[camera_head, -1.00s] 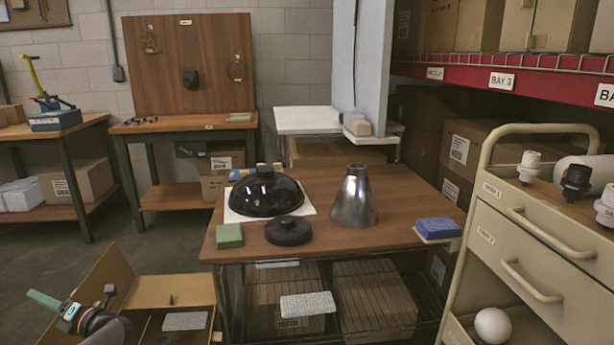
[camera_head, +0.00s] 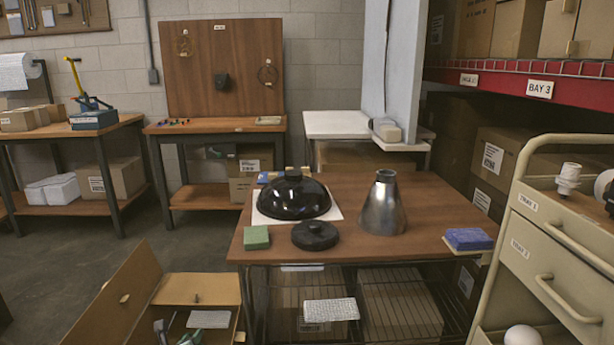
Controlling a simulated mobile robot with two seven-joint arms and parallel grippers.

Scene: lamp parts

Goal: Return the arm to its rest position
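The rest of that arm is out of the picture. My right gripper is not in view. On the brown table (camera_head: 345,255) stand a glossy black dome shade (camera_head: 292,200), a metal cone shade (camera_head: 383,210) and a black round disc with a knob (camera_head: 314,236).
A green block (camera_head: 256,238) and a blue block (camera_head: 468,239) lie near the table's front corners. A beige drawer cart (camera_head: 540,245) stands close on the right, with a white fitting (camera_head: 568,178) on top. Floor is clear at left.

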